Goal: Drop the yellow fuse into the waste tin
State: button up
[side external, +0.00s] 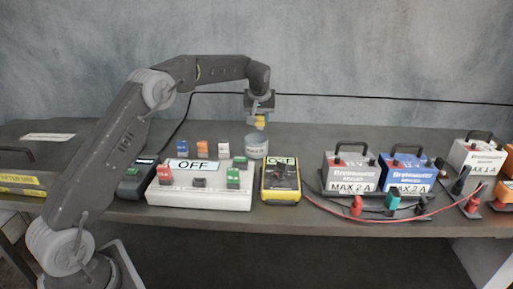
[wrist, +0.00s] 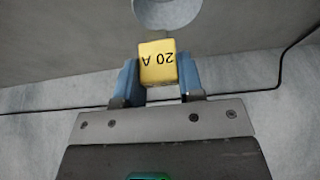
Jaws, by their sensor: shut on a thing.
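The yellow fuse (wrist: 157,64), marked 20 A, is held between the blue fingers of my gripper (wrist: 158,82) in the wrist view. In the side view the fuse (side external: 260,121) hangs below my gripper (side external: 259,115), above and close to the waste tin (side external: 257,147). The tin is a small grey cylinder with a label, standing behind the white switch box. In the wrist view part of the tin (wrist: 168,14) shows at the top edge, beyond the fuse. The fuse appears clear of the tin's rim. The tin's inside is not clearly visible.
A white switch box (side external: 198,197) marked OFF stands in front, with blue, orange (side external: 202,147) and white fuses behind it. A yellow multimeter (side external: 281,182) is near the tin. Table behind the tin is mostly clear.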

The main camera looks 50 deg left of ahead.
jog(key=shift+f, duration=0.7)
jog(key=o, duration=1.1)
jog(key=shift+r, duration=0.1)
jog(key=v, duration=1.3)
jog(key=shift+s+d+r, duration=0.1)
jog(key=shift+s+r, duration=0.05)
jog(key=shift+r, duration=0.15)
jog(key=shift+r, duration=0.1)
